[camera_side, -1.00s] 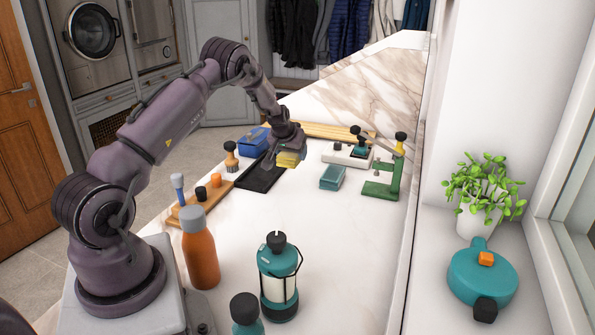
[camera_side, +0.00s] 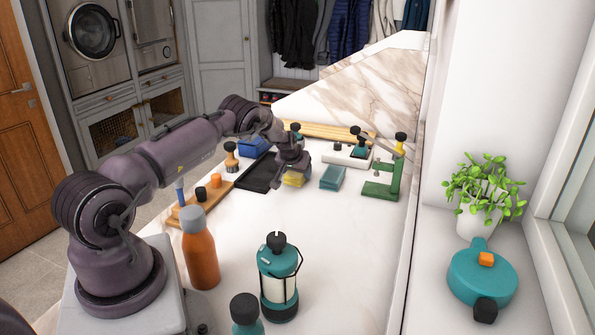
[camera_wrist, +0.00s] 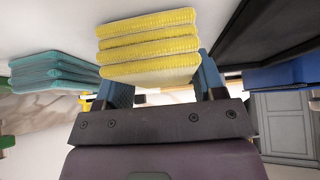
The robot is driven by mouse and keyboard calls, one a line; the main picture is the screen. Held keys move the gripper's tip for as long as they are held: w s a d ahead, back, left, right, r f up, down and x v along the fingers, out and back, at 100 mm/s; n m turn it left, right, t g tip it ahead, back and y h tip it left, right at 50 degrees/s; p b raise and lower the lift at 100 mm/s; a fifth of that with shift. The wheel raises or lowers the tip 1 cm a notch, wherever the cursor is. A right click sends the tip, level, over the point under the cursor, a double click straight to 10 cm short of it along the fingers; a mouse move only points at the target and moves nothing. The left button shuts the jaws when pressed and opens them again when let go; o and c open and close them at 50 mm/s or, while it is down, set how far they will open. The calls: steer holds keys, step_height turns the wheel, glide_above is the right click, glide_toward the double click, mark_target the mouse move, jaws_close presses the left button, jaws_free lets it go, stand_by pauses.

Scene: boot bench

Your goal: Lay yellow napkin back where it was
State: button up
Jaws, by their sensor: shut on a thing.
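The yellow napkin (camera_side: 293,181), folded in several layers, is in my gripper (camera_side: 293,170) in the side view, low over the white bench just right of the black tray. In the wrist view the napkin (camera_wrist: 150,42) sits between the two blue fingers of my gripper (camera_wrist: 160,85), which are shut on it. I cannot tell whether its underside touches the bench. The gripper hides its upper part in the side view.
A folded teal napkin (camera_side: 332,177) lies to the right, with a gap. The black tray (camera_side: 259,180) is close on the left. A green stand (camera_side: 383,187) is farther right, and a blue box (camera_side: 254,146) is behind.

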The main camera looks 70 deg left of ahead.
steer(key=shift+f, duration=0.15)
steer(key=o, duration=1)
